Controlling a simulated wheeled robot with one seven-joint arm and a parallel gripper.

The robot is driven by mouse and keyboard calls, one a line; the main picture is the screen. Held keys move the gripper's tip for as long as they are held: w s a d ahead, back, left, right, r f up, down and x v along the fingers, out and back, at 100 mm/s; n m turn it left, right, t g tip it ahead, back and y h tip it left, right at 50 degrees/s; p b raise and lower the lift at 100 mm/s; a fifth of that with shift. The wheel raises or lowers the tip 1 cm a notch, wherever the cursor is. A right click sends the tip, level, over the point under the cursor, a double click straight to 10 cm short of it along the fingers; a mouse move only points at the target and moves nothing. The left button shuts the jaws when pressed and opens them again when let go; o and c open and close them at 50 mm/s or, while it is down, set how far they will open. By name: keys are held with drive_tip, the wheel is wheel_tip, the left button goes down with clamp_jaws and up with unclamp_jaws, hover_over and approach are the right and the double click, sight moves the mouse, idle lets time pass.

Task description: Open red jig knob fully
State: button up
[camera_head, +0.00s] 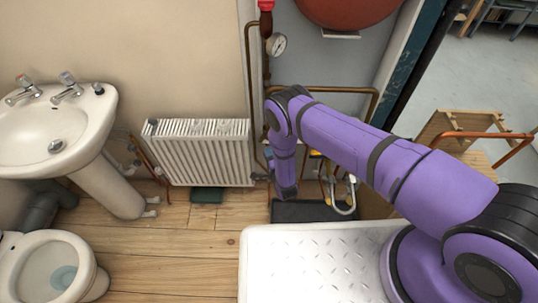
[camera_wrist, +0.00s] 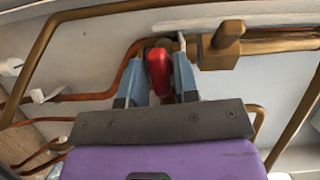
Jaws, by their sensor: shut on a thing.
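The red knob (camera_wrist: 159,66) shows in the upper middle of the wrist view, in front of copper pipework. My gripper (camera_wrist: 158,78) has one blue-grey finger on each side of it and is shut on it. Part of the red knob is hidden by the fingers. In the head view, my purple arm reaches across to the pipework right of the radiator. The red knob and my fingertips cannot be made out there. How far the knob is turned cannot be told.
A brown valve-like block (camera_wrist: 226,40) sits on the pipe close right of the knob. Copper pipes (camera_wrist: 42,60) surround my gripper. A white radiator (camera_head: 200,152) stands left of my arm. A pressure gauge (camera_head: 277,45) and red tank (camera_head: 345,8) are above. A metal tread plate (camera_head: 300,262) lies in front.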

drive_tip(key=n+g, duration=0.1)
drive_tip(key=n, duration=0.2)
drive_tip(key=shift+r+h, duration=0.1)
drive_tip(key=shift+h, duration=0.3)
drive_tip(key=n+g+h, duration=0.1)
drive_tip(key=n, duration=0.2)
drive_tip(key=shift+a+n+h, duration=0.1)
drive_tip(key=shift+n+h, duration=0.2)
drive_tip(key=shift+n, duration=0.1)
drive_tip(key=n+h, duration=0.2)
drive_tip(key=n, duration=0.1)
drive_tip(key=shift+g, duration=0.4)
drive_tip(key=shift+a+n+h, duration=0.1)
drive_tip(key=shift+n+h, duration=0.9)
drive_tip(key=shift+n, duration=0.5)
drive_tip(key=o, duration=0.7)
drive_tip(key=shift+s+r, duration=0.1)
